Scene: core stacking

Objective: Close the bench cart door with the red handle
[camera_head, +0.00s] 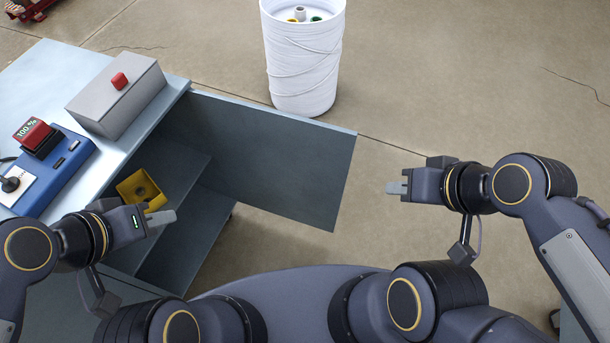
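The bench cart (65,75) stands at the left with a pale blue top. Its door (270,155) is a grey-blue panel that stands open, sticking out to the right from the cart's far edge. No red handle shows on the door face turned to me; its far face is hidden. My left gripper (162,217) is in front of the cart's open compartment, left of the door. My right gripper (396,187) is to the right of the door's free edge, apart from it. I see both grippers side-on, and nothing is visibly held in either.
A yellow bin (140,190) is in the cart's compartment, close to my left gripper. A grey box with a red button (119,81) and a blue control box (50,160) sit on the cart. A white drum (304,60) stands behind the door.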

